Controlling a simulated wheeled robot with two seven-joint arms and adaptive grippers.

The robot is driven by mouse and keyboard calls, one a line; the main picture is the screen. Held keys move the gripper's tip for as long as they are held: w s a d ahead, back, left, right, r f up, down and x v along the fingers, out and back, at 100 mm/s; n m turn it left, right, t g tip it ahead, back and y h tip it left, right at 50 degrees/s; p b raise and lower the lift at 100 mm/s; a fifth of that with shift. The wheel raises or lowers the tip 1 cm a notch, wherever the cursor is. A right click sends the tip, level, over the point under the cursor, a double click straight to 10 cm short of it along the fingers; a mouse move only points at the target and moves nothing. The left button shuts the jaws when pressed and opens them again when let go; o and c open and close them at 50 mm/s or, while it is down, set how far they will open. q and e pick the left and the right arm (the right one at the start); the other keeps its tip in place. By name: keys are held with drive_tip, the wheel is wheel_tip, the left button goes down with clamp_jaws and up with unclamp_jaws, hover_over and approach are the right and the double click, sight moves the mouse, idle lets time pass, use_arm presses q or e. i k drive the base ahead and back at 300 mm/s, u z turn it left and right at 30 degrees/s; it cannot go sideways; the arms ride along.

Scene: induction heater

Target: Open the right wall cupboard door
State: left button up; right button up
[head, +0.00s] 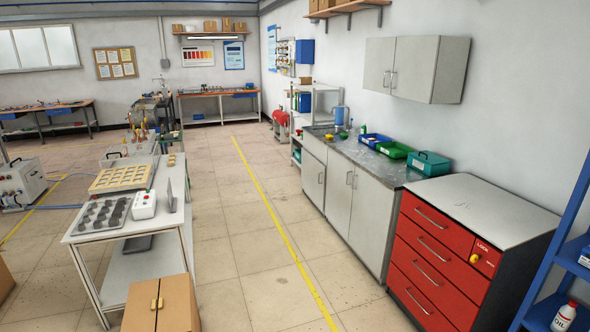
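The wall cupboard (417,68) is a pale grey box on the right wall, above the counter. It has two front doors, both shut. The left door (378,60) and the right door (412,66) meet near the middle. Two vertical bar handles sit side by side low at that meeting edge; the right door's handle (393,81) is the one on the right. Neither of my grippers shows in the head view, so their state is hidden.
Below the cupboard is a counter (352,150) with blue and green bins and a teal box (428,163). A red drawer cabinet (437,262) stands nearer, with a blue shelf frame (560,230) at far right. The floor along the yellow line (270,210) is clear.

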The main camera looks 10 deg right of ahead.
sight(412, 76)
drive_tip(key=z, duration=0.45)
drive_tip(key=i, duration=2.2)
drive_tip(key=z, duration=0.3)
drive_tip(key=i, duration=2.3)
drive_tip(key=u, duration=0.3)
